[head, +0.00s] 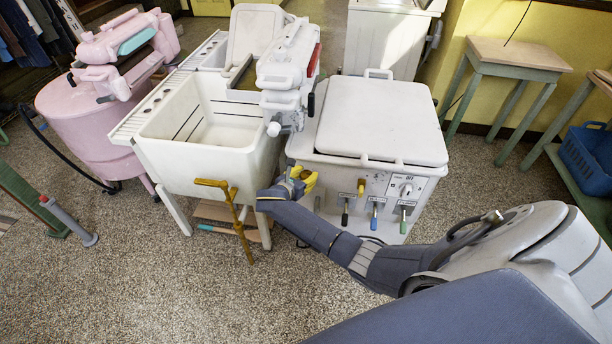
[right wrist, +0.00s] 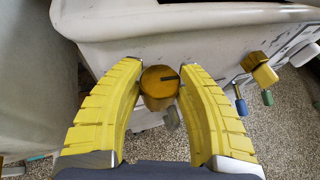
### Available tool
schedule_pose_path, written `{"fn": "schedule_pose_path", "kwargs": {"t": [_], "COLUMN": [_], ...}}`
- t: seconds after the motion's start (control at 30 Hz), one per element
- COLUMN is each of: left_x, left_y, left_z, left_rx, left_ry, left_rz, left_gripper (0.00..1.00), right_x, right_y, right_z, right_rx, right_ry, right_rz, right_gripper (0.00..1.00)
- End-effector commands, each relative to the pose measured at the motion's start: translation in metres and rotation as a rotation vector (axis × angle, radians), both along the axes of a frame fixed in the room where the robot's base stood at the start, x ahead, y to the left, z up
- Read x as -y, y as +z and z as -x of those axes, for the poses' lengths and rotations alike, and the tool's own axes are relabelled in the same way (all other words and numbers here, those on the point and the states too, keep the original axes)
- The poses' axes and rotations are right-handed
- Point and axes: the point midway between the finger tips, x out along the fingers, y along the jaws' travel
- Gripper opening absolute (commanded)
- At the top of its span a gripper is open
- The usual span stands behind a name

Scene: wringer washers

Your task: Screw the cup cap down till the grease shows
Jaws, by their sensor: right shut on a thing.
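My right gripper (head: 301,178) is at the front left corner of the white washer (head: 375,120) in the head view. In the right wrist view its yellow fingers (right wrist: 159,76) are closed on the sides of a round brass cup cap (right wrist: 159,86). The cap has a dark mark on its top, pointing right. No grease shows around it. The fingers hide the cap in the head view, and its lower end is not clear. My left gripper is not in view.
Another brass fitting (head: 361,187) sits on the washer front, above coloured levers (head: 374,216) and near a dial (head: 405,189). A cream tub (head: 210,130) with a wringer (head: 286,80) stands to the left. A brass pipe-like piece (head: 240,220) stands before it.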

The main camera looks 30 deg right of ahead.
Motion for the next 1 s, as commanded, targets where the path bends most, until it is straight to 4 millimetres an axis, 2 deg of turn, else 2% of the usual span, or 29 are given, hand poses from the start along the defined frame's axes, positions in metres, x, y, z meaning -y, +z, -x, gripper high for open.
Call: {"fn": "schedule_pose_path", "kwargs": {"t": [0.1,0.13,0.2,0.57,1.0], "left_x": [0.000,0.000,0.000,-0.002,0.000], "left_y": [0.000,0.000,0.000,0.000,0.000], "left_z": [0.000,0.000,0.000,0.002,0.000], "left_rx": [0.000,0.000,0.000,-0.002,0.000], "left_ry": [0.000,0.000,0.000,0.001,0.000], "left_rz": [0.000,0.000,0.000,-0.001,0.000], "left_gripper": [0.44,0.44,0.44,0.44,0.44], "right_x": [0.002,0.002,0.002,-0.005,-0.062], "right_y": [0.001,0.001,0.001,0.002,0.029], "right_z": [0.000,0.000,0.000,0.002,0.033], "right_rx": [0.002,0.002,0.002,0.002,0.002], "right_ry": [-0.002,-0.002,-0.001,0.001,0.001], "right_rz": [0.003,0.003,0.002,0.000,-0.001], "right_gripper": [0.08,0.42,0.49,0.49,0.49]}}
